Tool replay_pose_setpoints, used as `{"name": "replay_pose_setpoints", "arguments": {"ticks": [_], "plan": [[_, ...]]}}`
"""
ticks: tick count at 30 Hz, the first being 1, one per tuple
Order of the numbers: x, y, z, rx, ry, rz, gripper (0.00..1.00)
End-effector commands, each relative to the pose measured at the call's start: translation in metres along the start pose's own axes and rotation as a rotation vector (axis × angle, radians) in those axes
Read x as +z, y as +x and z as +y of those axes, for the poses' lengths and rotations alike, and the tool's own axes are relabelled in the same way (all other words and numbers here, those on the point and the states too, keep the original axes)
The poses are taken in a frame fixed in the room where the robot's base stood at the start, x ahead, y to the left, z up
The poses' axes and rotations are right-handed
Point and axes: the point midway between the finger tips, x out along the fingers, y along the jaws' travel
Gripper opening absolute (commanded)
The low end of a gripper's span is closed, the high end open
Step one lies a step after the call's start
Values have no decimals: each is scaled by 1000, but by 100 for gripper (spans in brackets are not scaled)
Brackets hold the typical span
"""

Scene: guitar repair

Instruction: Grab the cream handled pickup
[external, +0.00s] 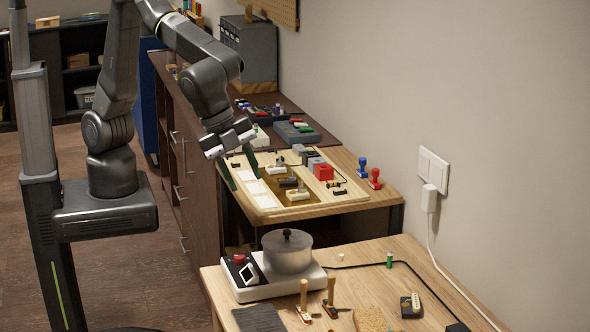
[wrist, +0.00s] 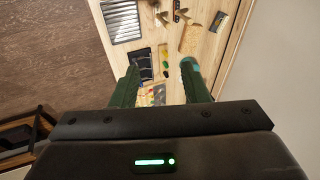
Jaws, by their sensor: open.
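Small pickup-like pieces lie on the wooden board of the middle table in the external view. One has a cream body (external: 297,194) with a dark top; another cream piece (external: 277,169) lies behind it. A dark block with a pale upright part (external: 411,305) lies on the front table. I cannot tell which is the cream handled pickup. My gripper (external: 243,170) hangs over the left edge of the middle table, fingers pointing down, apart and empty. In the wrist view its two green fingers (wrist: 161,66) are spread, with small, unclear items on wood beyond them.
A grey pot (external: 287,252) stands on a white hot plate (external: 270,279) on the front table. Red and grey blocks (external: 323,171) crowd the middle board.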

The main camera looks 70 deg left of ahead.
Motion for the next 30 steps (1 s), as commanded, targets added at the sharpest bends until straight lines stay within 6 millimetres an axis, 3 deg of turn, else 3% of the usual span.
{"name": "replay_pose_setpoints", "arguments": {"ticks": [6,12,18,23,30], "plan": [[5,80,-3,38,-324,17,41],[7,140,-14,73,-653,36,41],[8,162,-20,88,-799,42,41],[6,181,-20,90,-806,40,41],[3,222,-18,89,-804,40,41]]}}
